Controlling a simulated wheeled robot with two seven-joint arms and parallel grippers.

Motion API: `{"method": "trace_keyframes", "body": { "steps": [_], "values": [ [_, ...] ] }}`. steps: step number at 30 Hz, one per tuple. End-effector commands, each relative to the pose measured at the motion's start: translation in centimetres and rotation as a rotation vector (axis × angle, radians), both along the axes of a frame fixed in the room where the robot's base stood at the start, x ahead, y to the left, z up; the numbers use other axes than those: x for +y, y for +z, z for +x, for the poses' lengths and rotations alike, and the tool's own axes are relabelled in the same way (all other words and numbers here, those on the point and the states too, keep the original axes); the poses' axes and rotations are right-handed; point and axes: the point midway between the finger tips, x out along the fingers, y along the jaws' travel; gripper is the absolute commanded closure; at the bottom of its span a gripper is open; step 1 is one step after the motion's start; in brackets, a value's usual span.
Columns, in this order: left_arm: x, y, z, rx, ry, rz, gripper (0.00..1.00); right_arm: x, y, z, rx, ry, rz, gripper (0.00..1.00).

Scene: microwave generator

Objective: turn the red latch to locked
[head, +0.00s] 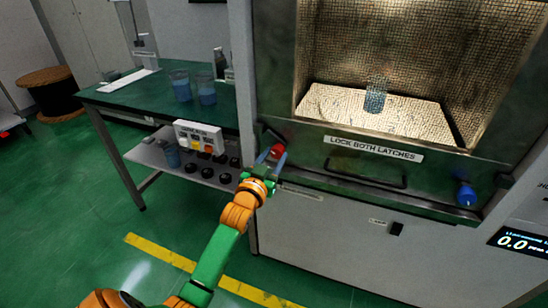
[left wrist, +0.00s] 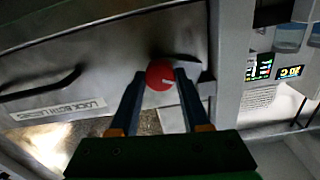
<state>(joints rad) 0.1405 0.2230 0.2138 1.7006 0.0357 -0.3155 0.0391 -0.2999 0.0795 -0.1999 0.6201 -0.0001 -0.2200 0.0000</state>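The red latch (head: 277,151) is a round knob on the left side of the steel door's lower frame. In the left wrist view the red latch (left wrist: 160,75) shows a small white mark toward its right. My left gripper (head: 272,159) reaches it from below. In the left wrist view the fingers of my left gripper (left wrist: 160,82) stand on either side of the knob and appear to touch it, with no clear gap. The blue latch (head: 466,194) is on the right side of the same frame, away from my gripper. My right gripper is not in view.
The door handle (head: 365,172) and the "LOCK BOTH LATCHES" label (head: 373,148) lie right of the red latch. A green bench (head: 130,100) with beakers (head: 180,86) stands left. A beaker (head: 375,95) is inside the lit chamber.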

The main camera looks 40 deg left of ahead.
Motion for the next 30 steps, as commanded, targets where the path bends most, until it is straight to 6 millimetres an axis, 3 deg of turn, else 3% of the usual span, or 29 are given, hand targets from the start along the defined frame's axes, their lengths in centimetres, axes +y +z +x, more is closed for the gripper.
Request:
{"method": "trace_keyframes", "body": {
  "steps": [1,3,8,14,15,18,26,30],
  "values": [
    [0.0,0.0,0.0,0.000,0.000,0.000,0.88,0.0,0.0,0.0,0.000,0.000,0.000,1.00],
    [0.0,0.0,0.0,0.000,0.000,0.000,1.00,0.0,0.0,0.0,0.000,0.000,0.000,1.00],
    [0.0,0.4,0.0,0.013,-0.001,0.047,1.00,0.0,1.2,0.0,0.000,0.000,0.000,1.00],
    [0.0,0.0,0.0,0.014,0.000,0.059,1.00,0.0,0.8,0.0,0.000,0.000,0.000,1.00],
    [0.0,0.0,0.0,0.014,0.000,0.059,0.51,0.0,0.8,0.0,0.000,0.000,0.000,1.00],
    [0.0,0.0,0.0,0.014,0.000,0.059,0.24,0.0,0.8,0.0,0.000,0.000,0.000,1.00],
    [0.0,0.0,0.0,0.014,0.000,0.058,0.23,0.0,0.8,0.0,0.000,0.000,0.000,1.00],
    [-0.3,-0.1,-1.3,0.016,-0.001,0.058,0.23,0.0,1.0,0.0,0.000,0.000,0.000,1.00]
  ]
}}
